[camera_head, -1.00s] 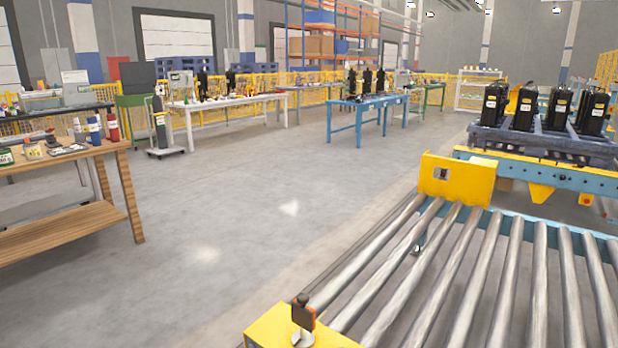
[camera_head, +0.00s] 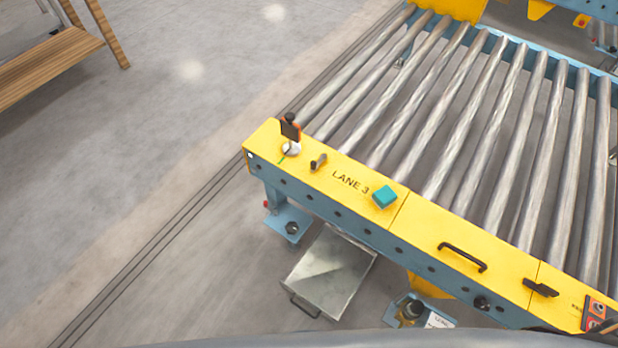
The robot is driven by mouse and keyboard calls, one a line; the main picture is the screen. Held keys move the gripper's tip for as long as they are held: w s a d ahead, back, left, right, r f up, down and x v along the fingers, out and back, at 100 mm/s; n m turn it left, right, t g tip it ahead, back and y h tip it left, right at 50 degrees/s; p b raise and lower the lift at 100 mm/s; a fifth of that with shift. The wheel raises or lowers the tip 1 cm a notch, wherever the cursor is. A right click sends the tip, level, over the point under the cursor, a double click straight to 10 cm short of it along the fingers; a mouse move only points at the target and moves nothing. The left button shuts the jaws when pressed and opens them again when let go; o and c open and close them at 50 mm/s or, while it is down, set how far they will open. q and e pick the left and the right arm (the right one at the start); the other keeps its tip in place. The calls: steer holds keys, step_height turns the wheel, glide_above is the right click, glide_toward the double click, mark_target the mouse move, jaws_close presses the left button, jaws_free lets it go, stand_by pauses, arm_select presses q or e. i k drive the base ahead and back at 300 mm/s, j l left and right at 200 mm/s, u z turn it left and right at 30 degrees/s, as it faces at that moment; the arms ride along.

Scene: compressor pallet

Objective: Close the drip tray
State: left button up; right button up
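The drip tray (camera_head: 328,272) is a shallow grey metal tray with a dark handle (camera_head: 304,307) on its near edge. It sticks out from under the front of the blue and yellow roller conveyor (camera_head: 362,232), low near the floor. Its far end is hidden under the conveyor's front beam. Neither of my grippers shows in the head view.
The yellow beam marked LANE 3 carries a teal block (camera_head: 384,196), a small lever (camera_head: 318,161), a black handle (camera_head: 462,257) and a control box (camera_head: 595,312) at the right. A wooden bench (camera_head: 55,60) stands at upper left. The floor left of the conveyor is clear.

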mark_target(330, 270)
steer(key=k+l+u, duration=0.1)
steer(key=k, duration=0.35)
steer(key=k+l, duration=0.2)
steer(key=k, duration=0.3)
steer(key=k+l+u, duration=0.15)
steer(key=k, duration=0.3)
